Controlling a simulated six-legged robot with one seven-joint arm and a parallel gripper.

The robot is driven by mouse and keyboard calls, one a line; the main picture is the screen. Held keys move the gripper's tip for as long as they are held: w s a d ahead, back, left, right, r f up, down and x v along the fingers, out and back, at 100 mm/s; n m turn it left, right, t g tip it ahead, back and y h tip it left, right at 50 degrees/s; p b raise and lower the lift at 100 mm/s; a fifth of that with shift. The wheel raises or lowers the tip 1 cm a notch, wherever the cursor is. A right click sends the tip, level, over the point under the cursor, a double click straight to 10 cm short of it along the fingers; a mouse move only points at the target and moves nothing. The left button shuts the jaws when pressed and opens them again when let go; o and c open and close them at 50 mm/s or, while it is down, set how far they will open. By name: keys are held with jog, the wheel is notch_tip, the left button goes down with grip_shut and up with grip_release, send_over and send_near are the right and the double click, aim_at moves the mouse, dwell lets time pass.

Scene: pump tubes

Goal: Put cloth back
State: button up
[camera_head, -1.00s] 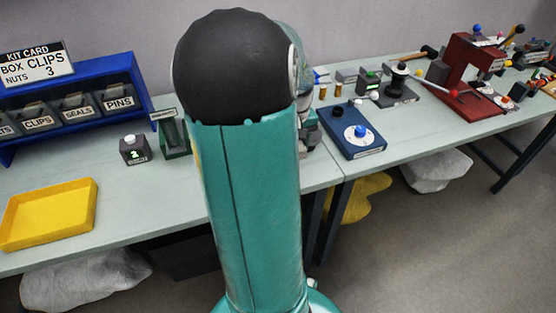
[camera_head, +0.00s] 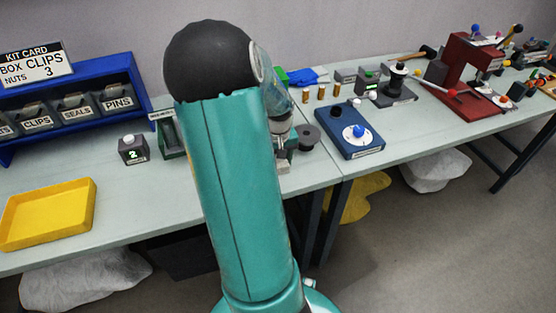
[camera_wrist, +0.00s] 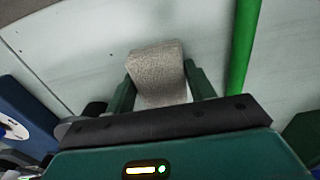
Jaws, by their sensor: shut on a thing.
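A grey-beige woven cloth (camera_wrist: 160,75) is between the two dark green fingers of my gripper (camera_wrist: 160,92) in the wrist view. The gripper is shut on it, over the pale table top (camera_wrist: 85,45). In the head view my arm hides most of the gripper. A small pale patch (camera_head: 283,168) shows low beside the arm, perhaps the cloth; I cannot tell whether it touches the table.
A green bar (camera_wrist: 243,45) runs right of the cloth. A blue dial box (camera_head: 350,130) stands right of my arm, with a dark round piece (camera_head: 308,133) between. A green holder (camera_head: 172,138), a counter box (camera_head: 132,149) and a yellow tray (camera_head: 48,214) are left.

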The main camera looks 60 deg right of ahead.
aim_at(278, 160)
jog(key=o, duration=1)
jog(key=shift+f, duration=0.1)
jog(key=shift+c, duration=0.2)
notch_tip(278, 160, up, 12)
jog(key=shift+r, duration=0.2)
jog(key=w+a+r+n+t, duration=0.1)
jog(key=w+a+r, duration=0.1)
jog(key=w+a, duration=0.3)
jog(key=w+a+r+n+t, duration=0.1)
jog(key=w+a+r+n, duration=0.1)
jog(key=a, duration=0.6)
jog(key=w+a+r+n+t, duration=0.1)
jog(key=w+a+r, duration=0.25)
jog(key=a, duration=0.25)
jog(key=s+a+r+n+t, duration=0.1)
jog(key=a+n, duration=0.1)
jog(key=a, duration=0.9)
jog(key=s+a+r+n+t, duration=0.1)
jog(key=s+a+n, duration=0.1)
jog(key=a, duration=1)
jog(key=shift+a+r+n+t, duration=0.3)
jog(key=shift+r+n, duration=0.1)
jog(key=shift+n, duration=0.1)
